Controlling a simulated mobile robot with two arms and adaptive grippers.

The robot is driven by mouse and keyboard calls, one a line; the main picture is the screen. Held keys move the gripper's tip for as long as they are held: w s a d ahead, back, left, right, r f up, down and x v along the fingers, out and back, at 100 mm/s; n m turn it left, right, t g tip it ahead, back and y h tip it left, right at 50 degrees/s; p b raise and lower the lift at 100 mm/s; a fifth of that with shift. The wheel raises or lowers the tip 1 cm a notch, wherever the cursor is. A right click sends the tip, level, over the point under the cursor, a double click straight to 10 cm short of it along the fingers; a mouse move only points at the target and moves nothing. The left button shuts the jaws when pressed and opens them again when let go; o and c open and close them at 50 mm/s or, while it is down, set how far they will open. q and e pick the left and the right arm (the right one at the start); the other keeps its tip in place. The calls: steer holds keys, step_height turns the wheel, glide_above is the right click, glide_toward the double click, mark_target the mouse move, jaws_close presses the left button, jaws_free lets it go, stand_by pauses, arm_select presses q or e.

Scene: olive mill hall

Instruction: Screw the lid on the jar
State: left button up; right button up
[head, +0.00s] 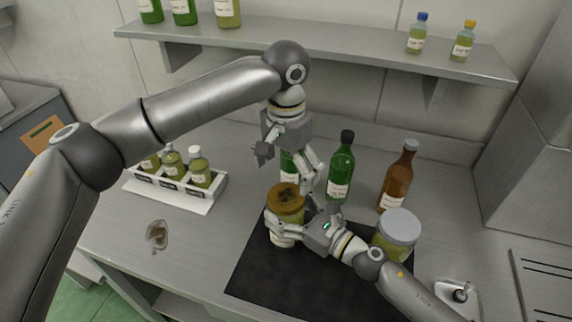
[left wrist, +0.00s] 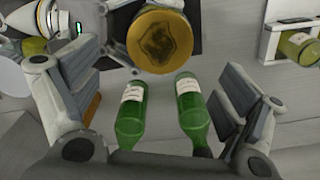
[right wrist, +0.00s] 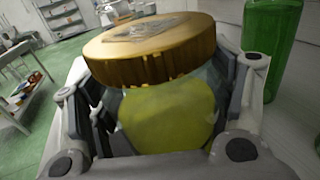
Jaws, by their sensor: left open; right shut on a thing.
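The jar (right wrist: 165,115) has yellow-green contents and stands at the back left of the black mat (head: 300,275). The golden lid (head: 287,197) sits on the jar's mouth; I cannot tell how tightly. It also shows large in the right wrist view (right wrist: 150,45) and from above in the left wrist view (left wrist: 160,40). My right gripper (head: 288,226) is shut around the jar below the lid. My left gripper (head: 287,166) is open and empty, above and behind the lid, its fingers apart and not touching it.
A grey-lidded jar (head: 397,228) stands right of my right gripper. A green bottle (head: 342,168), another green bottle (left wrist: 191,105) and a brown bottle (head: 396,180) stand behind. A white crate (head: 172,187) of small bottles is left. A shelf (head: 320,43) overhangs the back.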

mark_target(286, 195)
arm_select(q)
step_height(286, 195, down, 7)
steer(key=shift+r, duration=0.1)
stand_by(0.4)
steer(key=c, duration=1)
steer(key=o, duration=1.1)
steer(key=shift+o, duration=0.2)
step_height(286, 195, up, 12)
